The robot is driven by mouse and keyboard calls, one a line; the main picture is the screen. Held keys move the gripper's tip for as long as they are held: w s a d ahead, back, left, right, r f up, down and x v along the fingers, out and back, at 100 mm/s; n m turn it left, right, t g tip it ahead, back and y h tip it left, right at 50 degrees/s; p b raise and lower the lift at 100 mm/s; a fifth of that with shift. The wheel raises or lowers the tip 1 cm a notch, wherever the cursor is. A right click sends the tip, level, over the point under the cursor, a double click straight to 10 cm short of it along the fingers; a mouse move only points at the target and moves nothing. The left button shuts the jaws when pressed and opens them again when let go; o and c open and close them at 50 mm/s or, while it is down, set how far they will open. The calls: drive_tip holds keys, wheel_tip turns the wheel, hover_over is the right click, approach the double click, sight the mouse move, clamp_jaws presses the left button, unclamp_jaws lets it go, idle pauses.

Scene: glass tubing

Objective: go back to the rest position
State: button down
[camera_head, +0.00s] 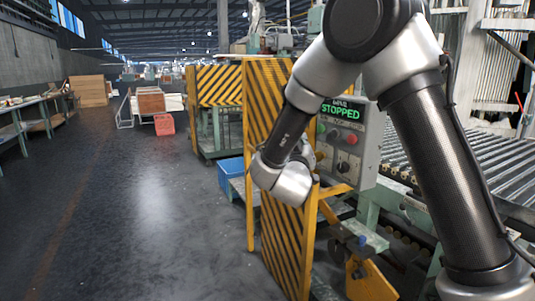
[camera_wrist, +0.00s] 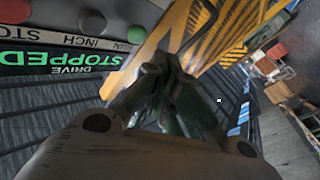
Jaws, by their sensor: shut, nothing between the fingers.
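My gripper (camera_wrist: 168,80) shows dark and partly blurred in the wrist view, its fingers shut with nothing visible between them. In the head view my arm reaches in from the right, and its wrist hangs in front of a grey control box (camera_head: 366,148). The gripper itself is mostly hidden there behind the wrist. The box has a green display (camera_head: 341,113) reading STOPPED, a red button (camera_head: 352,139) and several knobs. The wrist view also shows the display (camera_wrist: 60,57), tilted, at the upper left. I cannot tell how far the fingertips are from the box.
Yellow-and-black striped guard panels (camera_head: 262,100) stand close to the wrist in the head view. A roller conveyor (camera_head: 465,155) runs behind the arm at right. A blue bin (camera_head: 231,173) sits low behind the panels. The dark floor (camera_head: 140,215) at left is open.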

drive_tip(key=a+f+n+g+y, duration=0.2)
drive_tip(key=a+f+g+y, duration=0.3)
drive_tip(key=f, duration=0.5)
drive_tip(key=s+a+f+n+g+y, duration=0.1)
drive_tip(key=s+f+g+y, duration=0.15)
drive_tip(key=s, duration=0.25)
drive_tip(key=s+a+f+g+y, duration=0.1)
drive_tip(key=s+a+g+y, duration=0.15)
drive_tip(key=s+g, duration=0.2)
drive_tip(key=s+d+r+m+g+h, duration=0.1)
drive_tip(key=s+d+r, duration=0.3)
drive_tip(key=s+d, duration=0.5)
drive_tip(key=s+d+r+m+h, duration=0.1)
drive_tip(key=s+d+r, duration=0.3)
drive_tip(key=s+d, duration=0.5)
drive_tip(key=s+d+r+m+g+h, duration=0.1)
drive_tip(key=s+d+r, duration=0.4)
drive_tip(key=s+d, duration=0.4)
drive_tip(key=shift+s+m+g+h, duration=0.3)
drive_tip(key=shift+s, duration=0.7)
